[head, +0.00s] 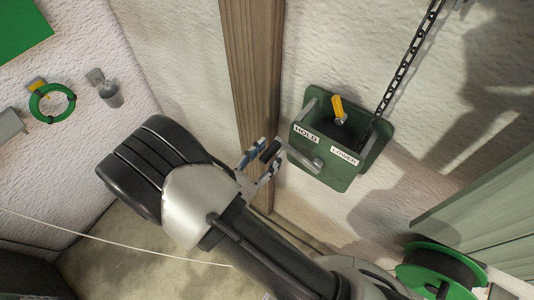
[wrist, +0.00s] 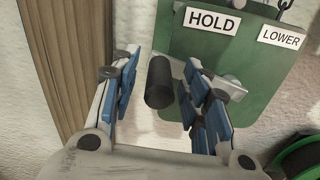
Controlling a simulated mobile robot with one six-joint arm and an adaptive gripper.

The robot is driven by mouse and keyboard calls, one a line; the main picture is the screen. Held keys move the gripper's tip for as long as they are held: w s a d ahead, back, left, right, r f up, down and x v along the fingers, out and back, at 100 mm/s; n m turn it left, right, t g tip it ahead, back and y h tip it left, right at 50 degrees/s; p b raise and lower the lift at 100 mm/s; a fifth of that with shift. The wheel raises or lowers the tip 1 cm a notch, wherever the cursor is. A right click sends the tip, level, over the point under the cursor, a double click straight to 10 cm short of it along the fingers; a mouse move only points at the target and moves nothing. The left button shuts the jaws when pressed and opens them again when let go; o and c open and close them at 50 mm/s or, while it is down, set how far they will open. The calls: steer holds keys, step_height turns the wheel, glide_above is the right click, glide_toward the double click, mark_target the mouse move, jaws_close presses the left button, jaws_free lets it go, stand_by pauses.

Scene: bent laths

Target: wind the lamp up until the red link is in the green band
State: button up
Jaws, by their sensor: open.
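A green winch box (head: 365,172) is on the pale wall, with HOLD (head: 306,134) and LOWER (head: 344,156) labels and a yellow-tipped lever (head: 338,108). I cannot tell the lever's setting. A dark chain (head: 405,62) runs up from the box and out of the picture. A grey crank arm (head: 300,155) ends in a black handle grip (head: 270,151). My gripper (head: 258,163) is open around this grip. In the wrist view the black grip (wrist: 159,82) stands between the spread fingers of my gripper (wrist: 160,70), nearer the right finger. No red link or green band shows.
A wooden post (head: 252,75) stands just left of the winch. A green reel (head: 440,268) is at lower right, below a green slatted panel (head: 480,205). A green ring (head: 52,103) and grey fittings (head: 105,88) are on the left wall.

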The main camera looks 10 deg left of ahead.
jaws_close()
stand_by(0.4)
